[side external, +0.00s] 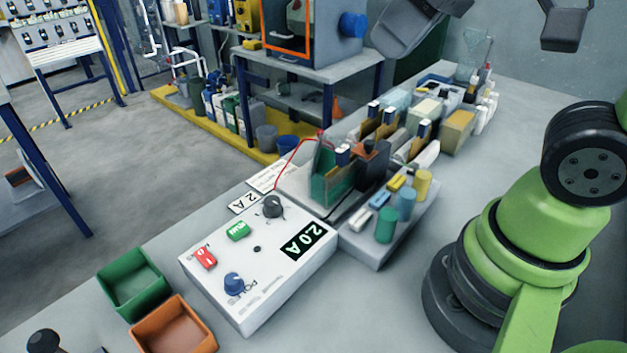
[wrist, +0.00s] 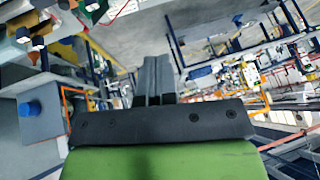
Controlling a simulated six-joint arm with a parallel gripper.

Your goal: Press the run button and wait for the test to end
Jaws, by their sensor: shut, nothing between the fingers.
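The white control box (side external: 262,290) stands on the bench in the side external view. On its top are a green button (side external: 237,231) with white lettering, a red switch or button (side external: 204,257), a blue knob (side external: 234,284), a black knob (side external: 273,206) and a lit display (side external: 303,241) reading 2.0 A. The green one looks like the run button; its lettering is too small to read surely. My gripper (wrist: 158,62) is shut and empty in the wrist view, pointing away from the box, which is not in that view. Nothing touches the buttons.
A green bin (side external: 133,283) and an orange bin (side external: 175,326) sit beside the box. Behind it are a clear tank with a green panel (side external: 327,185), a red wire and a tray of coloured cylinders (side external: 385,225). Bench is clear between this tray and my arm's base.

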